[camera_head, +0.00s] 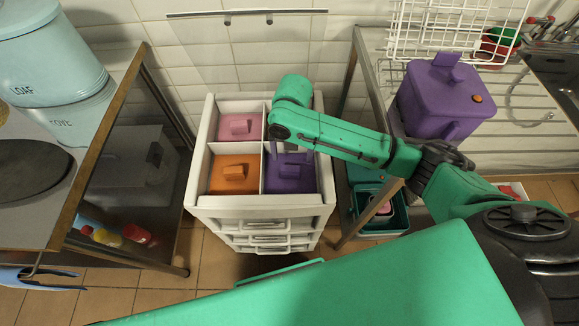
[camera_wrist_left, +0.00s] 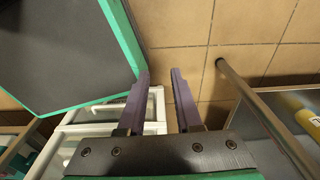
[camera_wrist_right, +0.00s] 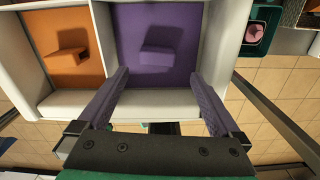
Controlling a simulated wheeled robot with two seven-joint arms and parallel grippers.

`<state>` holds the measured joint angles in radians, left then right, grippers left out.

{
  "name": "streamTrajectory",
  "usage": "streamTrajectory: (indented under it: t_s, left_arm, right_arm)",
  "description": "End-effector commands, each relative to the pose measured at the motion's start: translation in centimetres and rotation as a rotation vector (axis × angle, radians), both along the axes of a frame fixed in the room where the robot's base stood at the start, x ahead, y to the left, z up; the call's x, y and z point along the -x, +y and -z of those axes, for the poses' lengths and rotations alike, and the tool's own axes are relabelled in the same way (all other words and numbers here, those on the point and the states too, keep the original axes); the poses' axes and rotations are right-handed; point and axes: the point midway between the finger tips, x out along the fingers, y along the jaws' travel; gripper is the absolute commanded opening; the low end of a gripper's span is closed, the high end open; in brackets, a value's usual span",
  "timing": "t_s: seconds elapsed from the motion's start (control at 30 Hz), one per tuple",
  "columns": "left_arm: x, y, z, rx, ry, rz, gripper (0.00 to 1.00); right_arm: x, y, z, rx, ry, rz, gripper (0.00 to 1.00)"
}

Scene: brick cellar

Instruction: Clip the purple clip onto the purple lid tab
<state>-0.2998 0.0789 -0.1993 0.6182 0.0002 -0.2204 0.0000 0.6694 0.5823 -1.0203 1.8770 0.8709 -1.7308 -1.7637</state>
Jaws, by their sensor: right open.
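A small purple clip (camera_wrist_right: 160,55) lies in the purple-lined compartment of the white drawer unit. The compartment also shows in the head view (camera_head: 283,184), where my gripper partly hides the clip. My right gripper (camera_wrist_right: 158,74) is open and empty, pointing down over that compartment, with its purple fingers either side of the clip in the picture; its height above the clip is unclear. A purple box (camera_head: 425,100) stands on the right-hand rack, its upright purple lid tab (camera_head: 447,66) on top. My left gripper (camera_wrist_left: 160,72) is open and empty, seen only in its wrist view.
An orange clip (camera_head: 233,172) and a pink clip (camera_head: 239,126) lie in neighbouring compartments of the drawer unit (camera_head: 262,206). A white wire rack (camera_head: 440,30) stands behind the box. A glass-sided table (camera_head: 130,180) is at left.

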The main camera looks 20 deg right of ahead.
Motion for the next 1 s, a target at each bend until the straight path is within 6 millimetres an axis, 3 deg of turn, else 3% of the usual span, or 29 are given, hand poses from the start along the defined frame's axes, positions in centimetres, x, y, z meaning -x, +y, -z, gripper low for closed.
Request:
streamTrajectory:
  t_s: [0.13,0.23,0.43,0.7,0.77,0.9,0.93,1.0]
  left_arm:
    - [2.5,0.2,0.3,-0.003,0.039,-0.001,0.33]
    - [1.9,0.1,0.2,-0.002,0.03,0.0,0.33]
    - [-1.4,-0.1,-0.2,0.002,-0.024,0.0,0.33]
    - [-0.4,0.0,0.0,0.0,-0.007,0.001,0.33]
    - [-0.2,0.0,0.0,0.001,-0.005,0.001,0.33]
    - [-0.2,0.0,0.0,0.001,-0.003,0.001,0.33]
    - [-0.1,0.0,0.0,0.001,-0.003,0.001,0.33]
    - [-0.1,0.0,0.0,0.0,-0.002,0.001,0.33]
  right_arm:
    - [0.0,0.0,3.0,0.0,0.0,0.003,1.0]
    - [0.1,0.1,4.1,0.0,0.001,0.001,1.0]
    - [0.3,0.4,7.9,0.0,0.0,0.003,1.0]
    - [0.2,0.4,8.8,-0.001,-0.004,0.001,1.0]
    - [0.2,0.4,8.8,-0.001,-0.004,0.001,0.81]
    - [0.2,0.4,8.8,-0.001,-0.004,0.002,0.27]
    - [0.2,0.4,8.8,-0.001,-0.004,0.002,0.22]
    - [0.2,0.4,8.7,-0.001,-0.004,0.002,0.22]
